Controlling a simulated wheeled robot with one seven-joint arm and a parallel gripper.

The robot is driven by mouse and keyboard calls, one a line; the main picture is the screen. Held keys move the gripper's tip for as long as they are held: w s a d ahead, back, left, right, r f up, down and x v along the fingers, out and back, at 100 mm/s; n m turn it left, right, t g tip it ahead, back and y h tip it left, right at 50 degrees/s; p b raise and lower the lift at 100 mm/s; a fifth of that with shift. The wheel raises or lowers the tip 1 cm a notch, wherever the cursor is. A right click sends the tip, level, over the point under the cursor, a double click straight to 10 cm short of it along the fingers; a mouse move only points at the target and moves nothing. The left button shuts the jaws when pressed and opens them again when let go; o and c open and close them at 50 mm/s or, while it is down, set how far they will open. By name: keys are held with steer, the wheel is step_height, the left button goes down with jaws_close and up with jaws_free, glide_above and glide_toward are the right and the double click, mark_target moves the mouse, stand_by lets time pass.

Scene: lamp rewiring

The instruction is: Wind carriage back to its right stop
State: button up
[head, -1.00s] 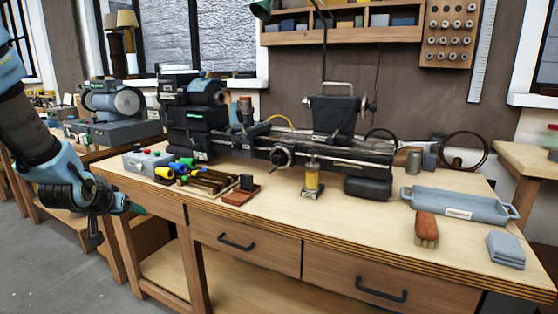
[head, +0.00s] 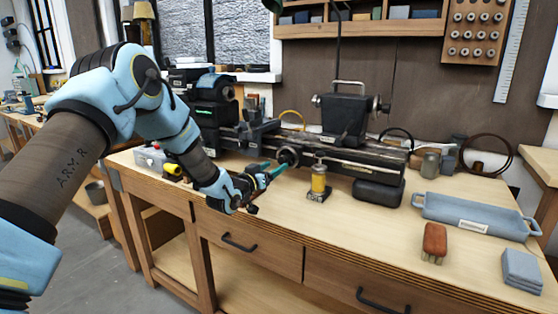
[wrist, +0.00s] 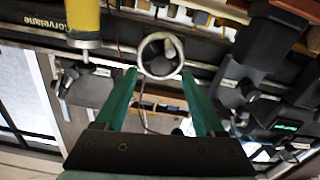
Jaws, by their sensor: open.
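The lathe carriage (head: 258,133) sits at the left part of the dark bed (head: 345,163), near the headstock (head: 212,105). Its round handwheel (head: 288,156) is on the front. In the wrist view the gripper (wrist: 159,75) has one fingertip either side of the wheel's near edge. I cannot tell whether they touch it. My arm hides part of the headstock and bench.
A yellow oiler (head: 318,182) stands close right of my gripper; it also shows in the wrist view (wrist: 84,18). The tailstock (head: 345,118) is farther right on the bed. A blue-grey tray (head: 470,214), a brush (head: 434,242) and grey cloths (head: 522,270) lie at the right. The front middle of the bench is clear.

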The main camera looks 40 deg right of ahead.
mark_target(281, 161)
steer(key=shift+p+x, duration=0.4)
steer(key=shift+x, duration=1.45)
steer(key=shift+w, duration=0.1)
steer(key=shift+c, duration=0.3)
jaws_close()
